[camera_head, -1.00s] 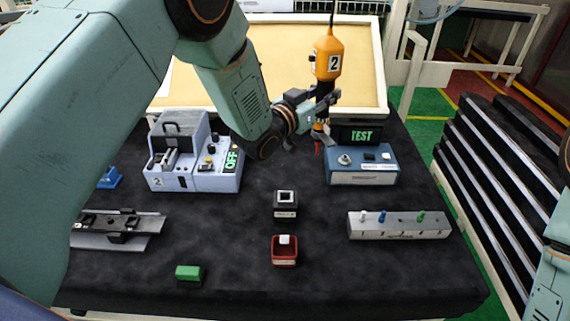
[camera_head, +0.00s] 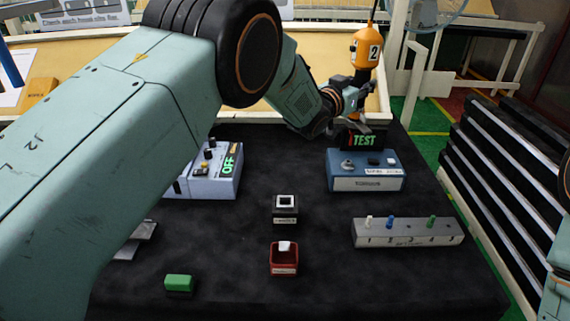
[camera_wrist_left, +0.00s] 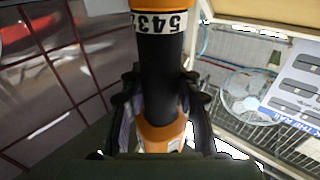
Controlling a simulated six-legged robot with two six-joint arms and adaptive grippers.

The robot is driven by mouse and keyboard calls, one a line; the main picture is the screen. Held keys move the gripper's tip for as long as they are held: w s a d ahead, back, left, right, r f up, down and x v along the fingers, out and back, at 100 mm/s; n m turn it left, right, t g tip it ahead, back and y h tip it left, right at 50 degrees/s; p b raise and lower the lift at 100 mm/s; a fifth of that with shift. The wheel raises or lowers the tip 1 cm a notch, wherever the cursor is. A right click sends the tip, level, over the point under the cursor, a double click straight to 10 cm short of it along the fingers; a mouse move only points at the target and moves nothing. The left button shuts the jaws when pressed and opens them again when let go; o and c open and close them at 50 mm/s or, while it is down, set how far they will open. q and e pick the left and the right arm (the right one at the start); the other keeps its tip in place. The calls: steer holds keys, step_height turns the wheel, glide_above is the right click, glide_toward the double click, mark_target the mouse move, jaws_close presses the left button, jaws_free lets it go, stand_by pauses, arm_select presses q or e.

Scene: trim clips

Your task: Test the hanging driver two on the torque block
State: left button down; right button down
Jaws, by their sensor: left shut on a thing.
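The orange driver marked 2 (camera_head: 367,48) hangs upright from its cable at the back of the table. My left gripper (camera_head: 355,98) is shut around its black grip; the wrist view shows a finger on each side of this dark part (camera_wrist_left: 161,75). The torque block is a blue box (camera_head: 345,184) with a dark TEST display (camera_head: 364,141) behind it and a round grey socket on top. The driver is above and behind the block, apart from the socket. Its lower tip is hard to make out near the display.
A grey-blue machine with an OFF display (camera_head: 210,187) stands left, partly hidden by my left arm. A grey rack with coloured pegs (camera_head: 408,236), a black block (camera_head: 285,212), a red box (camera_head: 284,265) and a green block (camera_head: 179,283) lie on the dark table.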

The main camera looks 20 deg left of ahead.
arm_select(q)
steer(key=shift+f+b, duration=1.5)
steer(key=shift+f, duration=1)
steer(key=shift+w, duration=0.15)
steer(key=shift+f+b, duration=0.45)
stand_by(0.6)
